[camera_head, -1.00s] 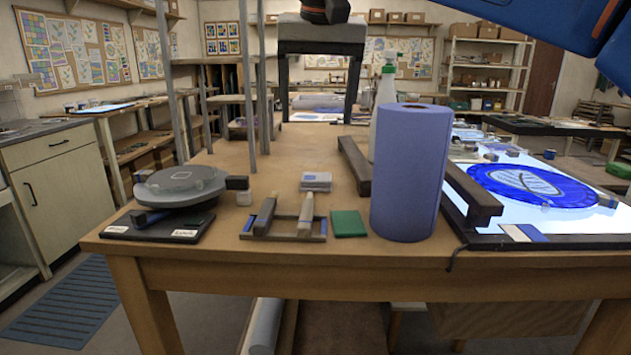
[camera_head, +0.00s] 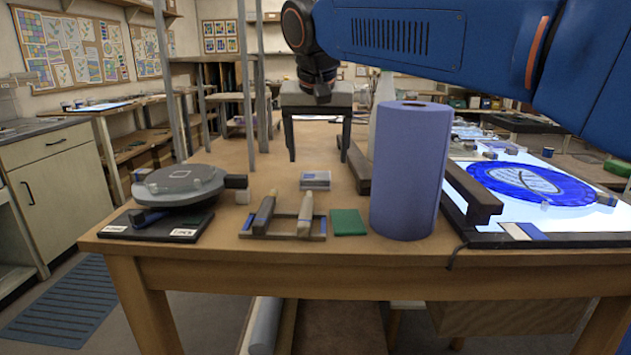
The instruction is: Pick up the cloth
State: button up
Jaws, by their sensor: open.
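A small folded-looking stack (camera_head: 315,180) with a pale grey top lies on the wooden worktable, and a flat green square (camera_head: 348,222) lies in front of it to the right. Either could be the cloth; I cannot tell which. My gripper (camera_head: 318,157) hangs from my blue arm with its two dark fingers pointing down and wide apart. It is open, with nothing seen between the fingers. In the picture it is just above and behind the pale stack, apart from it.
A tall blue roll (camera_head: 411,172) stands right of the green square, with a pale bottle (camera_head: 384,112) behind it. A lit panel (camera_head: 580,222) with blue glass is at right. A tool rack (camera_head: 283,228) and a round turntable (camera_head: 179,187) are at left. Upright posts (camera_head: 247,90) rise behind.

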aim_at(316, 174)
jog(key=shift+a+x, duration=0.15)
jog(key=shift+x, duration=1.3)
jog(key=shift+a+x, duration=0.15)
jog(key=shift+x, duration=1.3)
jog(key=shift+r, duration=0.1)
jog(key=c, duration=1.2)
